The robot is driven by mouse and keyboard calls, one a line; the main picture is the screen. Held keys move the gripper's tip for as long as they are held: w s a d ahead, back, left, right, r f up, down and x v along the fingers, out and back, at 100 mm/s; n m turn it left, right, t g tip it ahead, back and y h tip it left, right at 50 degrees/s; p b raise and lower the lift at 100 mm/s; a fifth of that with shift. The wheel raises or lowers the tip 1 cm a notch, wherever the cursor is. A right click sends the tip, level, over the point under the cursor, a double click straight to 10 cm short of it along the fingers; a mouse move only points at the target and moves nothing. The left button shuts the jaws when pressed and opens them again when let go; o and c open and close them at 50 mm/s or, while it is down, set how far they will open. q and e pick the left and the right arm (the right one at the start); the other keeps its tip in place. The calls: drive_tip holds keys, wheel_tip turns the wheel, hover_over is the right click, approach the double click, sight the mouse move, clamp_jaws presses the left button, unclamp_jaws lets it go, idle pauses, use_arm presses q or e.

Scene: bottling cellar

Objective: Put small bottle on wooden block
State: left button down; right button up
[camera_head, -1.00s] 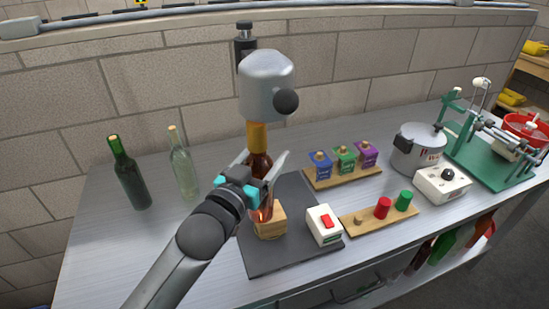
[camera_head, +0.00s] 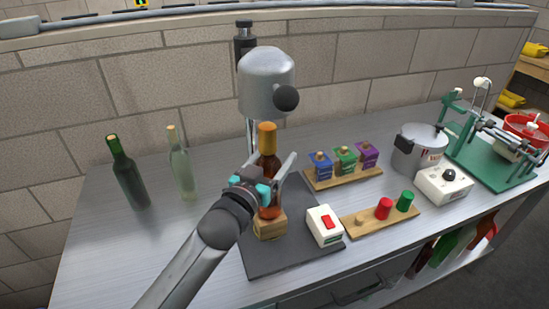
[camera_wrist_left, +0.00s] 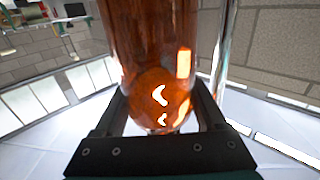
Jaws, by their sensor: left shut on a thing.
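The small bottle (camera_head: 268,170) is brown-amber glass with an orange cap, and it stands upright. My left gripper (camera_head: 270,184) is shut on its body. In the left wrist view the amber bottle (camera_wrist_left: 155,60) fills the space between the two dark fingers. The wooden block (camera_head: 269,226) sits on the dark mat, directly below the bottle. The bottle's lower end is at the block's top in the head view; I cannot tell whether they touch. My right gripper is not in view.
A grey machine head (camera_head: 266,82) stands just behind the bottle. A white switch box (camera_head: 324,226) is right of the block on the dark mat (camera_head: 285,262). Green (camera_head: 128,172) and clear (camera_head: 182,166) bottles stand left. A pot (camera_head: 418,150) and several small boxes are right.

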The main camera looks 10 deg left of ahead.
use_arm(q)
unclamp_jaws()
drive_tip(key=shift+f, duration=0.1)
drive_tip(key=shift+r, duration=0.2)
drive_tip(key=shift+s+f, duration=0.1)
drive_tip(key=shift+s, duration=0.2)
drive_tip(key=s+a, duration=0.2)
drive_tip(key=s, duration=0.9)
drive_tip(key=shift+s+a, duration=0.15)
